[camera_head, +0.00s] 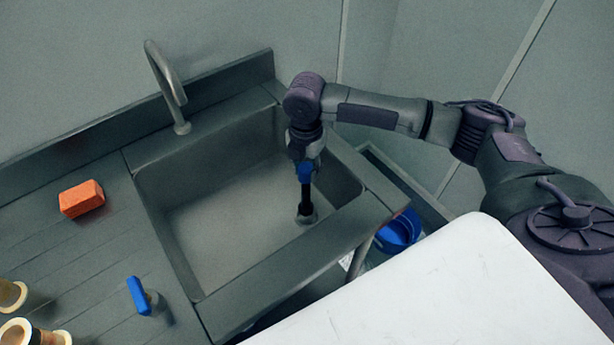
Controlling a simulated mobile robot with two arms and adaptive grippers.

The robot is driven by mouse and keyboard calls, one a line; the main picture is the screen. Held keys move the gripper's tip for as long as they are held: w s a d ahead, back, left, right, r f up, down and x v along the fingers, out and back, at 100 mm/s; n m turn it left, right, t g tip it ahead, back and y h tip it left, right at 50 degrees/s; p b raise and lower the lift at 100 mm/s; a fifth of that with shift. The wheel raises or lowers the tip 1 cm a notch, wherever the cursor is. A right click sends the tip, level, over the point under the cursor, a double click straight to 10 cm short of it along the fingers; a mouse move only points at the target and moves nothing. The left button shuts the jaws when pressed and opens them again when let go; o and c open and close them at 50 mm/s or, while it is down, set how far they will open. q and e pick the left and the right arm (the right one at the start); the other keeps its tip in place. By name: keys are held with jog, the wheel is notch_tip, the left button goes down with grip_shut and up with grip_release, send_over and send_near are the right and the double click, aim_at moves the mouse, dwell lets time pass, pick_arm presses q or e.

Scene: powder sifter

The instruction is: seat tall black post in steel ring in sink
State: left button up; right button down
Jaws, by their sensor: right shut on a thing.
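The tall black post (305,200) stands upright over the sink floor, in the right part of the basin. My right gripper (304,172) points down into the sink and is shut on the upper part of the post. The steel ring (307,218) is a small grey shape on the sink floor around the post's lower end. The post's foot overlaps the ring in this view; I cannot tell whether it is fully down inside it. My left gripper is not in view.
The sink (215,225) has raised walls around the post. A curved faucet (170,85) stands behind it. A blue container (398,232) is right of the sink.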

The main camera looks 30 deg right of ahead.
notch_tip(320, 180, down, 3)
jog(key=shift+f, duration=0.4)
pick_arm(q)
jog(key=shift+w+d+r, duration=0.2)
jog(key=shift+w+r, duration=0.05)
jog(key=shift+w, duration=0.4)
pick_arm(e)
jog(key=shift+f, duration=0.1)
jog(key=c, duration=0.7)
grip_release()
jog(key=shift+f, duration=0.1)
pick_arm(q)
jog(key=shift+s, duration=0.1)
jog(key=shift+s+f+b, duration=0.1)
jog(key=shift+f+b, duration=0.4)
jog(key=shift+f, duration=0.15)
pick_arm(e)
notch_tip(320, 180, up, 12)
jog(key=shift+r, duration=0.2)
